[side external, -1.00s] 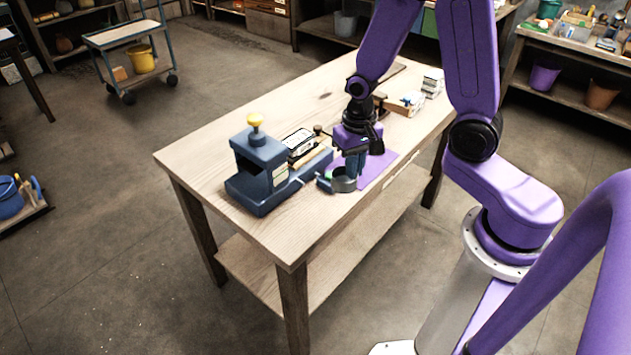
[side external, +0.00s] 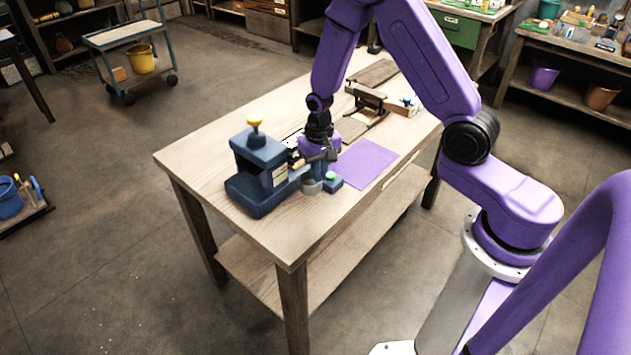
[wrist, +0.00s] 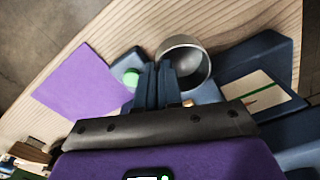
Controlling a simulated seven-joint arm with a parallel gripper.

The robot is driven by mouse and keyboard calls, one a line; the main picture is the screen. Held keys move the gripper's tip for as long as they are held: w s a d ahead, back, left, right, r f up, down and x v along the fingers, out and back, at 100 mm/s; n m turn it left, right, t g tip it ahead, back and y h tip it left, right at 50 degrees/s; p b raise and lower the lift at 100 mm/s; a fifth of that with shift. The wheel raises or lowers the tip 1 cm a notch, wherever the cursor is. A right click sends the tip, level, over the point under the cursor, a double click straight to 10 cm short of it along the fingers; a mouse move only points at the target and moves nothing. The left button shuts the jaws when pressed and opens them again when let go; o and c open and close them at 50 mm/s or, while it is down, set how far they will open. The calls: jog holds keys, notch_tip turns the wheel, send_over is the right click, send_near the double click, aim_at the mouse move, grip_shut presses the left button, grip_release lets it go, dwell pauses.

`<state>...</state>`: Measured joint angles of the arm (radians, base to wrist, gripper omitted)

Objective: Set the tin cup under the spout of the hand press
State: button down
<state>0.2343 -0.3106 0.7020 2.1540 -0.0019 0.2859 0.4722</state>
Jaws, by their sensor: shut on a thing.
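The tin cup (side external: 312,187) is a grey open-topped cylinder, upright close beside the front of the blue hand press (side external: 262,165). In the wrist view I look into the cup (wrist: 190,48). My gripper (side external: 320,178) is shut on the cup's wall at the near rim; its two dark fingers (wrist: 158,80) also show in the wrist view. The press has a yellow knob on top and a base block with a green button (wrist: 130,77) to the left of the fingers. The spout is not clearly visible, and I cannot tell whether the cup's bottom touches anything.
A flat purple mat (side external: 366,163) lies right of the press on the wooden table (side external: 225,150). A dark stand (side external: 367,97) and a wooden block (side external: 398,107) are farther back. The table's front left corner is bare.

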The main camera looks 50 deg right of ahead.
aim_at(311, 183)
jog(key=shift+w+f, duration=0.6)
jog(key=shift+f, duration=1.7)
jog(key=c, duration=1.6)
grip_release()
jog(key=shift+f, duration=0.1)
